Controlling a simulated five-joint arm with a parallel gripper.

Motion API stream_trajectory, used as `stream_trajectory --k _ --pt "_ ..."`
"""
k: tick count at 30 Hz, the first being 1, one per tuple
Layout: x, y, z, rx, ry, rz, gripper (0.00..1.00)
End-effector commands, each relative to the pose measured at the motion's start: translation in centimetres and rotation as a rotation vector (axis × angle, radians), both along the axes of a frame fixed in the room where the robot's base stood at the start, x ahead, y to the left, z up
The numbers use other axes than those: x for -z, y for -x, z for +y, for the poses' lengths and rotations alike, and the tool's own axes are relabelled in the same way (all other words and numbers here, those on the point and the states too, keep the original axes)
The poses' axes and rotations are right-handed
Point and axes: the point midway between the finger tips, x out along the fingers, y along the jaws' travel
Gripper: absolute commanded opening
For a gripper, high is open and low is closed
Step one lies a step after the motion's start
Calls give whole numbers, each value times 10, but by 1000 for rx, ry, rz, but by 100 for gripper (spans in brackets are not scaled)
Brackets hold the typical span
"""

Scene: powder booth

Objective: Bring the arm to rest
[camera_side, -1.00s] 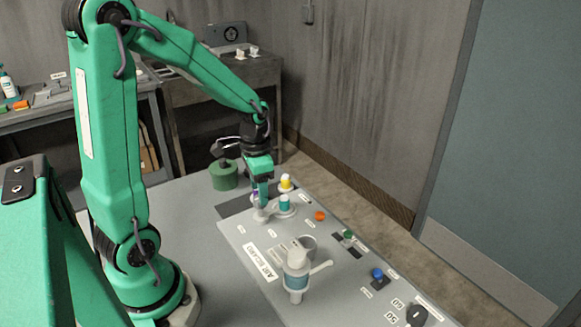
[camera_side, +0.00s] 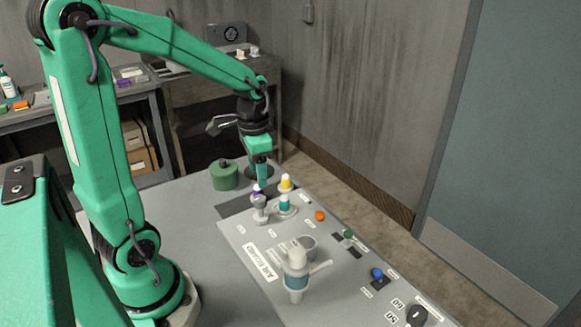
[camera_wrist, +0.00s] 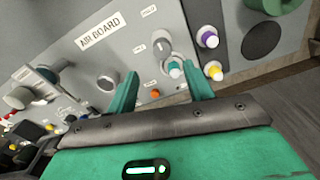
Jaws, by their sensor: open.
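My gripper (camera_side: 262,178) hangs pointing down above the far end of a grey panel in the side view, just behind a grey lever knob (camera_side: 259,205) and a teal-capped knob (camera_side: 284,204). In the wrist view my gripper (camera_wrist: 160,80) has its two green fingers spread apart with nothing held between them. The teal-capped knob (camera_wrist: 175,69) shows beyond the gap between the fingers, apart from them.
The panel, labelled AIR BOARD (camera_side: 265,262), carries purple (camera_side: 257,189), yellow (camera_side: 286,182), orange (camera_side: 320,215) and blue (camera_side: 378,273) parts. A white-and-blue fitting (camera_side: 297,272) stands up in front. A green round container (camera_side: 224,174) stands behind left. Air above the panel is clear.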

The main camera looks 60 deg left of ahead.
Motion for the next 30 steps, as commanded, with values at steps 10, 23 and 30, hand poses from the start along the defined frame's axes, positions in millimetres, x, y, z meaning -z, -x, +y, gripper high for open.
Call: stream_trajectory --k 10,23,30 --pt "-32 13 -30 -45 -22 -112 52" --pt "-74 51 -79 -138 1 -324 52" --pt "-86 72 -98 -182 41 -424 52"
